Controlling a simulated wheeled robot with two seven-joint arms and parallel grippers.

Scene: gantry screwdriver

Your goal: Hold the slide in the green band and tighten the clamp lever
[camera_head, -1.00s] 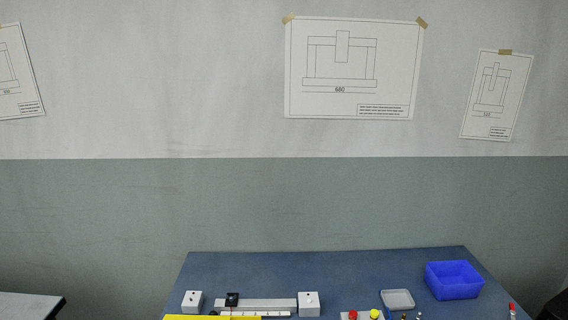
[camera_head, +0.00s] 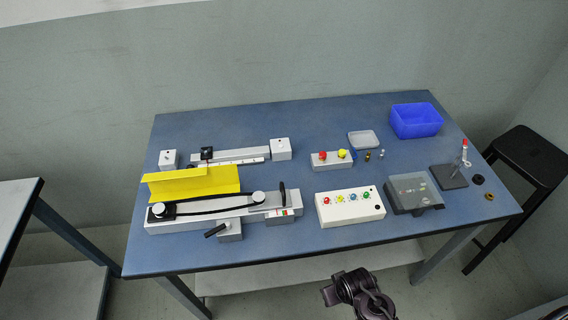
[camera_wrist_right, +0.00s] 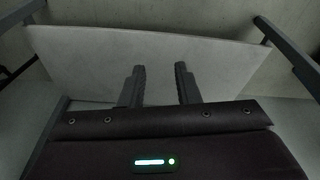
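In the head view a grey rail unit (camera_head: 190,225) lies along the table's front left, with a black belt (camera_head: 205,209) over two round pulleys. A grey block (camera_head: 230,233) at its front edge carries a black lever (camera_head: 215,230), which looks like the clamp lever. A small red and green marking (camera_head: 283,212) sits at the rail's right end, beside a dark upright piece (camera_head: 282,192). I cannot tell which part is the slide. My right gripper (camera_wrist_right: 160,85) is open and empty in the right wrist view, facing a pale panel. My left gripper is not in view.
A yellow angled guard (camera_head: 195,183) stands behind the belt. A white button box (camera_head: 349,207), a grey case (camera_head: 412,193), a blue bin (camera_head: 416,121) and a small screwdriver stand (camera_head: 450,177) occupy the right side. The blue table (camera_head: 290,248) is clear along its front edge.

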